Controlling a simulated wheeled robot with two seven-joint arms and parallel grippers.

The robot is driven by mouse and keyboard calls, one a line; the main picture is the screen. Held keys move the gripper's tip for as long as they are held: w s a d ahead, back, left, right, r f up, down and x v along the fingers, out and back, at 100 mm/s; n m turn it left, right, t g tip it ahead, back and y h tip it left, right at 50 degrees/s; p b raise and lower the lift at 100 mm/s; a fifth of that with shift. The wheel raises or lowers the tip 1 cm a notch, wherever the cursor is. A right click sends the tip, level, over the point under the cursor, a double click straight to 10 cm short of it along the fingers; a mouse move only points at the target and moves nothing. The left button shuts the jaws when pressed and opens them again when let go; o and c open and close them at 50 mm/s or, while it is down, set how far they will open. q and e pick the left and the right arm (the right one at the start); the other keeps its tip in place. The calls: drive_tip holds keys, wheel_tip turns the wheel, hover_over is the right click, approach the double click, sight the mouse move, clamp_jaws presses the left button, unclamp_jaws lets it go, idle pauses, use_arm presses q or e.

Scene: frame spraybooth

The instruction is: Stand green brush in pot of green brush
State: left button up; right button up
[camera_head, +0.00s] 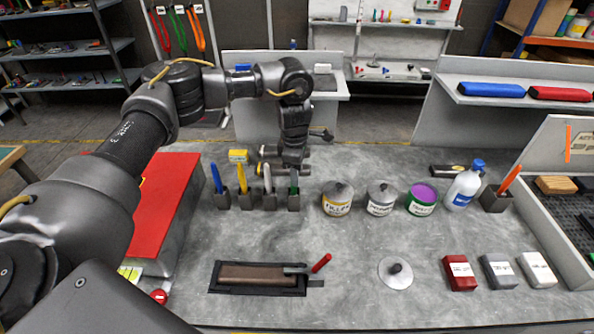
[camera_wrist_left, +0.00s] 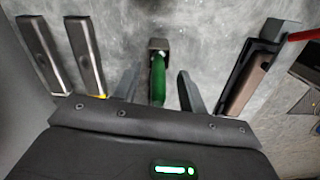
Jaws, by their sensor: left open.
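The green brush (camera_head: 294,180) stands upright in a small dark square pot (camera_head: 294,203), the rightmost of a row of similar pots. The arm partly hides its upper part in the head view. In the left wrist view the green brush (camera_wrist_left: 157,80) lies between the fingertips, with its pot (camera_wrist_left: 158,47) just beyond. My left gripper (camera_wrist_left: 158,88) is open around the brush, with a gap visible on each side. My right gripper is not in view.
Blue (camera_head: 216,178), yellow (camera_head: 241,180) and white (camera_head: 267,178) brushes stand in pots to the left. Labelled cans (camera_head: 337,205) stand to the right. A black tray (camera_head: 214,279) lies in front. The counter between is mostly clear.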

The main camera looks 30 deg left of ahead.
use_arm(q)
drive_tip(key=r+b, duration=0.1)
drive_tip(key=r, duration=0.9)
drive_tip(key=shift+a+r+b, duration=0.2)
drive_tip(key=shift+r+b, duration=0.15)
drive_tip(key=shift+r, duration=0.05)
